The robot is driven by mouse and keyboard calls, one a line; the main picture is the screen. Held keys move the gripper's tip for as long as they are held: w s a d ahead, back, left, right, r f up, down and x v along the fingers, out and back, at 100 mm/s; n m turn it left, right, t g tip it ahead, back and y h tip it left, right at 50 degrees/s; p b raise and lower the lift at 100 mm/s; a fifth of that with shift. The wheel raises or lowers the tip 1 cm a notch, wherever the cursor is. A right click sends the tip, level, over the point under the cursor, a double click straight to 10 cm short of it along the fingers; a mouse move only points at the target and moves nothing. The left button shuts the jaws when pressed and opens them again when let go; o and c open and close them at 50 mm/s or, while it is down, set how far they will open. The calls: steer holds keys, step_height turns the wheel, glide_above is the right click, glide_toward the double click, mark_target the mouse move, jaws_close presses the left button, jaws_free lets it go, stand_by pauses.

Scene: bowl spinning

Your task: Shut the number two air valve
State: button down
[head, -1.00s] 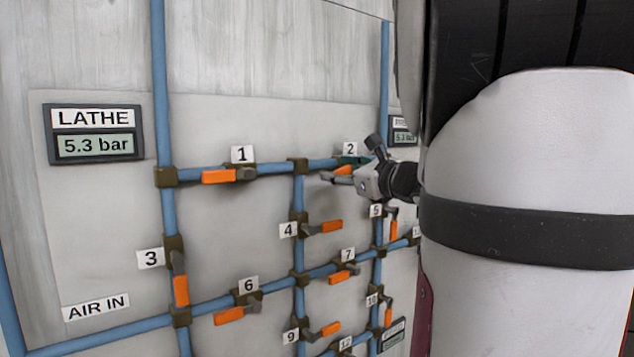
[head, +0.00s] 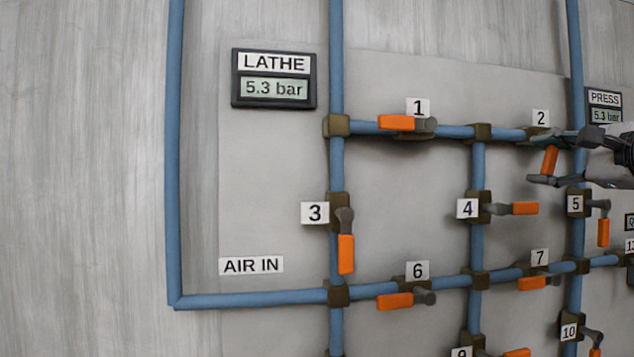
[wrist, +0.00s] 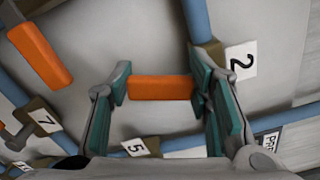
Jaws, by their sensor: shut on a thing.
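The number two valve (head: 538,132) sits on the top horizontal blue pipe, under its label "2" (head: 541,117). Its orange handle (head: 550,160) points down, crosswise to that pipe. My gripper (head: 554,160) reaches in from the right, one finger at the handle's top and one at its lower end. In the wrist view the same handle (wrist: 160,88) lies between the two teal pads, spanning the gap, and my gripper (wrist: 160,90) is shut on it. The "2" label (wrist: 241,61) is just right of the fingers. The valve body is partly hidden by a finger.
Valve 5 (head: 603,232) is close below my gripper, with valve 4 (head: 525,208) to the lower left. Valve 1 (head: 397,122) lies along the same pipe. The LATHE display (head: 274,88) and PRESS display (head: 605,115) both show about 5.3 bar.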

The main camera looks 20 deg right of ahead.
steer(key=n+b, duration=0.1)
steer(key=d+n+b, duration=0.1)
steer(key=shift+d+f+n+b, duration=0.1)
steer(key=shift+f+n+b, duration=0.3)
steer(key=shift+s+d+n+b, duration=0.1)
steer(key=shift+d+n+b, duration=0.15)
steer(key=shift+n+b, duration=0.3)
steer(key=c, duration=0.8)
jaws_free()
steer(key=shift+r, duration=0.1)
steer(key=shift+s, duration=0.15)
steer(key=v, duration=1.1)
steer(key=shift+s, duration=0.4)
